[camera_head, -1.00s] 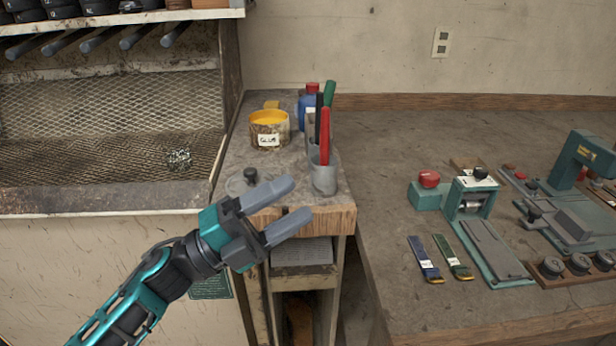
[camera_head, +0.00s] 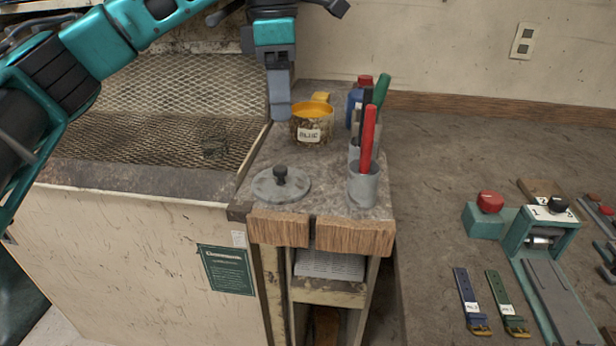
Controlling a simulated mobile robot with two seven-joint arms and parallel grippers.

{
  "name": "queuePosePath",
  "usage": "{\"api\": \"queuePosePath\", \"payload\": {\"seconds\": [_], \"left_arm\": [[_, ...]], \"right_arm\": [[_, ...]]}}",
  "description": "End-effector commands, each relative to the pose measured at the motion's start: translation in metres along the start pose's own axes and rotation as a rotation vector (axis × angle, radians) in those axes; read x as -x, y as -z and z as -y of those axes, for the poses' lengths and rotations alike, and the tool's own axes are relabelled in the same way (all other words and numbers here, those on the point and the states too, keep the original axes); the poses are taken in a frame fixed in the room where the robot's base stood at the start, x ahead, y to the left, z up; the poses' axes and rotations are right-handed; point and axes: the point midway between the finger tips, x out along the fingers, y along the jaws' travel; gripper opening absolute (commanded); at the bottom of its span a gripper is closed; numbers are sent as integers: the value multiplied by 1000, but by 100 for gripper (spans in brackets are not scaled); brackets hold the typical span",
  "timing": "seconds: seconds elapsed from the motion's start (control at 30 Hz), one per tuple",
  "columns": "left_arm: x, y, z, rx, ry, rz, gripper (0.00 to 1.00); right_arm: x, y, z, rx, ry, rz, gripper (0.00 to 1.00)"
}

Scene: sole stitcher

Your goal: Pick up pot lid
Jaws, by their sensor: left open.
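The pot lid (camera_head: 268,190) is a flat grey disc with a small black knob. It lies on the narrow wooden stand, near its front left corner. My left gripper (camera_head: 280,106) hangs pointing down beyond the lid, above the left edge of the stand. One grey finger shows and hides the other; nothing shows in its grasp. The gripper is open and apart from the lid. The glue pot (camera_head: 309,124), with yellow glue at its top, stands just right of the finger. My right gripper is not in view.
A grey cup (camera_head: 363,187) with tall red, black and green-handled tools stands right of the lid. A blue bottle with a red cap (camera_head: 355,97) is behind. A mesh tray (camera_head: 180,125) lies left. The workbench (camera_head: 440,180) at right holds clamps and straps.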

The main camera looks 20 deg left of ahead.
Motion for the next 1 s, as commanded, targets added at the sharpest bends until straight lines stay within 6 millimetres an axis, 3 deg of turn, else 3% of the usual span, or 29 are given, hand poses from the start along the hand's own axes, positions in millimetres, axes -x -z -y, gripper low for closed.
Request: {"api": "queuePosePath", "payload": {"seconds": [0.13, 0.43, 0.77, 1.0], "left_arm": [[1, 12, -5, 21, -27, -37, 58], [-54, 13, -6, 18, -25, -36, 58], [-75, 14, -7, 19, -27, -35, 58], [-111, 15, -9, 19, -26, -36, 58]], "right_arm": [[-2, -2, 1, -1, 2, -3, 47], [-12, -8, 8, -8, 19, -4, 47], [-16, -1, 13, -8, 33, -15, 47], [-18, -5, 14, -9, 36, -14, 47]]}}
